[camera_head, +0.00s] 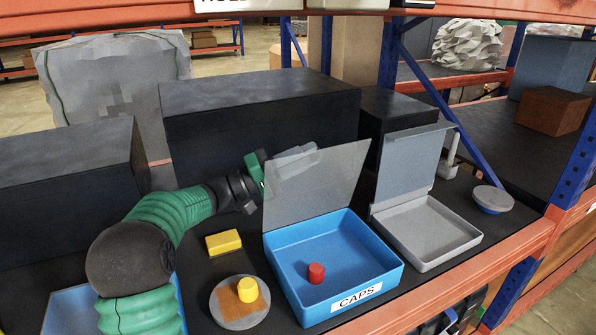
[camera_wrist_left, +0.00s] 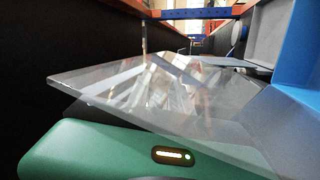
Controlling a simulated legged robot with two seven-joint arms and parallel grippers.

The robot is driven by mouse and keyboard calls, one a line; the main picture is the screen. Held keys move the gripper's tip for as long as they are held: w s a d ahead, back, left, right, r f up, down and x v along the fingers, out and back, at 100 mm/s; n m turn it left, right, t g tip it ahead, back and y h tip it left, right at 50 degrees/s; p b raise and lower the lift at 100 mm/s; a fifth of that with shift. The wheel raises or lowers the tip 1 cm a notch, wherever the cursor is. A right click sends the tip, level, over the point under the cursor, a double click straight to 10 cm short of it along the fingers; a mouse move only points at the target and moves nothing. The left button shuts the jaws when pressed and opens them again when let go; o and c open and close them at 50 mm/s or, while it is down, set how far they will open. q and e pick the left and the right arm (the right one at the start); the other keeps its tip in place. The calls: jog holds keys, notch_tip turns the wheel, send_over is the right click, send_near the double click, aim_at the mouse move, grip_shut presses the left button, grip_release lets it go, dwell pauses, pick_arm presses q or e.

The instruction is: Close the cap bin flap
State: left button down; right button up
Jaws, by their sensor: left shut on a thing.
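The blue cap bin (camera_head: 393,278), labelled CAPS, stands on the dark shelf with a red cap (camera_head: 316,273) inside. Its clear flap (camera_head: 330,190) is raised, standing steeply from the bin's back edge, so the bin is open on top. My left gripper (camera_head: 293,165) reaches in from behind and is shut on the flap near its upper left edge. The fingers show partly through the clear sheet. In the left wrist view the flap (camera_wrist_left: 130,88) stretches across the picture, with the green gripper body (camera_wrist_left: 110,155) below it. My right gripper is not seen.
A grey bin (camera_head: 430,228) with its lid raised stands right of the blue bin. A yellow block (camera_head: 223,242) and a round plate (camera_head: 228,316) with a yellow cap (camera_head: 247,290) lie left. Dark boxes (camera_head: 260,115) stand behind. A round grey-blue piece (camera_head: 493,199) lies far right.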

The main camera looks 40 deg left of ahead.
pick_arm(q)
jog(key=shift+s+d+f+m+g+h+b, duration=0.1)
jog(key=shift+s+d+f+m+g+b, duration=0.2)
jog(key=shift+d+m+b, duration=0.55)
jog(key=shift+s+d+f+m+g+h+b, duration=0.1)
jog(key=shift+s+d+f+m+b, duration=0.3)
jog(key=shift+b, duration=0.8)
jog(key=shift+s+d+f+m+g+h+b, duration=0.15)
jog(key=shift+s+d+m+b, duration=0.25)
jog(key=shift+d+b, duration=0.55)
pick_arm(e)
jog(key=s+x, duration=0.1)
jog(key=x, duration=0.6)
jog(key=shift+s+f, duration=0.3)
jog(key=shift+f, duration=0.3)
pick_arm(q)
jog(key=shift+a+r, duration=0.1)
jog(key=shift+a, duration=0.05)
jog(key=c, duration=1.3)
grip_release()
jog(key=shift+w+a, duration=0.1)
jog(key=shift+o, duration=0.8)
jog(key=shift+a, duration=0.15)
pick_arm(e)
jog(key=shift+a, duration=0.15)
